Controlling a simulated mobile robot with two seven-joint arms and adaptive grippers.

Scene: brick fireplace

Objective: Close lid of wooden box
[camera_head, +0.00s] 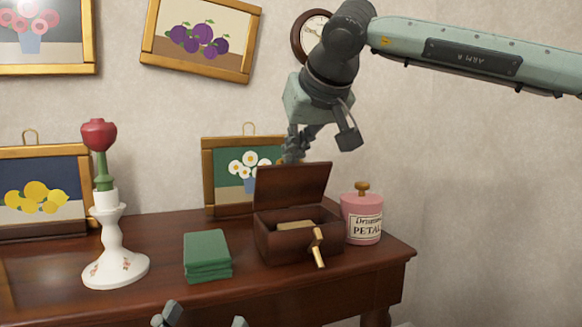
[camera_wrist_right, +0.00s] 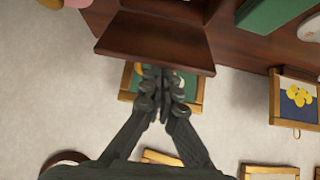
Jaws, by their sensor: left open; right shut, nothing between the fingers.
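The dark wooden box (camera_head: 276,243) stands on the table with its lid (camera_head: 291,186) raised nearly upright at the back. A pale item shows inside the box, and a gold piece (camera_head: 318,246) hangs at its front. My right gripper (camera_head: 292,158) is shut and empty, behind the top edge of the lid. In the right wrist view the shut fingertips (camera_wrist_right: 158,78) are close to the lid (camera_wrist_right: 155,44); I cannot tell whether they touch it. My left gripper (camera_head: 201,321) is open at the bottom edge of the head view, in front of the table, with only its fingertips showing.
A pink jar (camera_head: 361,217) stands close to the box's right. A green book stack (camera_head: 207,256) and a white candlestick (camera_head: 116,251) with a red flower stand to the left. A framed daisy picture (camera_head: 222,188) leans behind the box. The table front (camera_head: 265,284) is clear.

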